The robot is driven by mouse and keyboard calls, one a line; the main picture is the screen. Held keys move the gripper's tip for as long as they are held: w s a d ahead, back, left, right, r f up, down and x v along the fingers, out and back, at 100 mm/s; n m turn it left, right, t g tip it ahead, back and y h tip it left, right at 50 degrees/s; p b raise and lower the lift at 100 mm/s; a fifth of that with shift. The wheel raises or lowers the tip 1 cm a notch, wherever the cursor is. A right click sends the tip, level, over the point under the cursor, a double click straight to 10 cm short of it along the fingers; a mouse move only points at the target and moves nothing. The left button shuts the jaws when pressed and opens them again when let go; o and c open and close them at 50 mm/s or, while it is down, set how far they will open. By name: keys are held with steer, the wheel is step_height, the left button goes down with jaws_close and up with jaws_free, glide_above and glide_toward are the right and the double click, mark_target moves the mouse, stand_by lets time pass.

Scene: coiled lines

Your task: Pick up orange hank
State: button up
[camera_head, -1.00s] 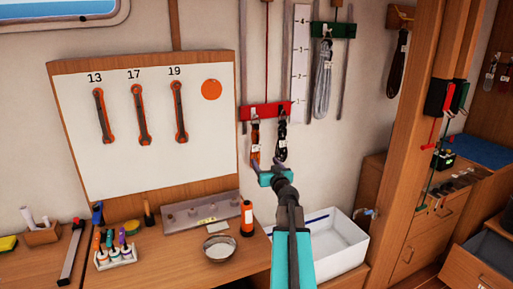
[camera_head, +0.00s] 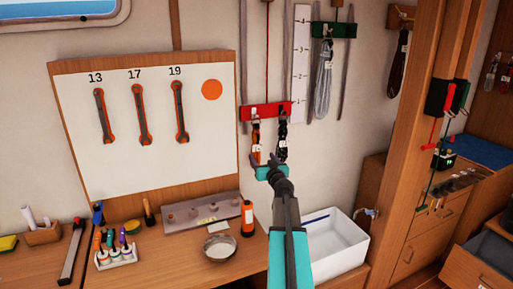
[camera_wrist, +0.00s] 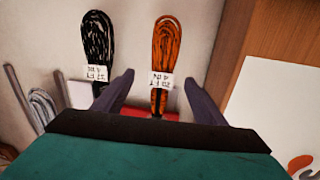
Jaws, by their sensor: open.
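The orange hank (camera_head: 256,140) hangs from the red rack (camera_head: 265,111) on the wall, beside a black hank (camera_head: 282,136). In the wrist view the orange hank (camera_wrist: 166,42) is a long looped coil with a white label, and the black hank (camera_wrist: 97,40) is to its left. My gripper (camera_wrist: 158,80) is open, with one finger on each side of the orange hank's labelled part; I cannot tell how deep the hank is between them. In the head view my gripper (camera_head: 270,164) covers the hank's lower end.
A green rack (camera_head: 333,30) with a grey hank (camera_head: 323,82) hangs to the right. The wrench board (camera_head: 140,150) stands close on the left. A white bin (camera_head: 338,250), an orange bottle (camera_head: 247,219) and a bowl (camera_head: 220,249) are below.

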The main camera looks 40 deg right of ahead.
mark_target(257, 150)
steer(key=shift+x, duration=2.6)
steer(key=shift+w+a, duration=0.1)
steer(key=shift+a, duration=0.1)
steer(key=shift+r, duration=0.1)
steer(key=c, duration=1.3)
steer(key=shift+r+p, duration=0.2)
steer(key=shift+p, duration=0.2)
